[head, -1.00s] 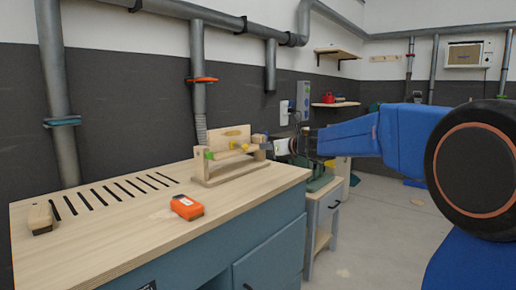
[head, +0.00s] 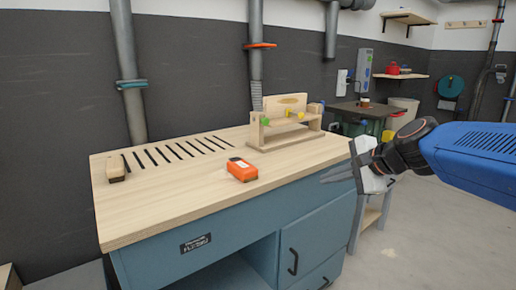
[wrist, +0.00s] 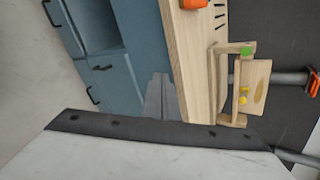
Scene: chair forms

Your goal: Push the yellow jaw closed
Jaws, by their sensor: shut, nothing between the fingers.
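A wooden fixture (head: 290,137) stands on the back right part of the workbench, with an upright back board. Small yellow parts (head: 289,113) sit on its upper rail, between a green part (head: 265,121) and a blue part (head: 322,104). I cannot tell which yellow part is the jaw, or how far it is closed. In the wrist view yellow parts (wrist: 243,95) and the green part (wrist: 246,50) show on the fixture at the right. My gripper (head: 324,177) is shut and empty, off the bench's right front side, apart from the fixture. Its fingers also show in the wrist view (wrist: 159,77).
The workbench (head: 165,205) has a slotted top and blue-grey cabinets below. A second bench (head: 365,109) stands behind right. Open floor (head: 430,230) lies at the right.

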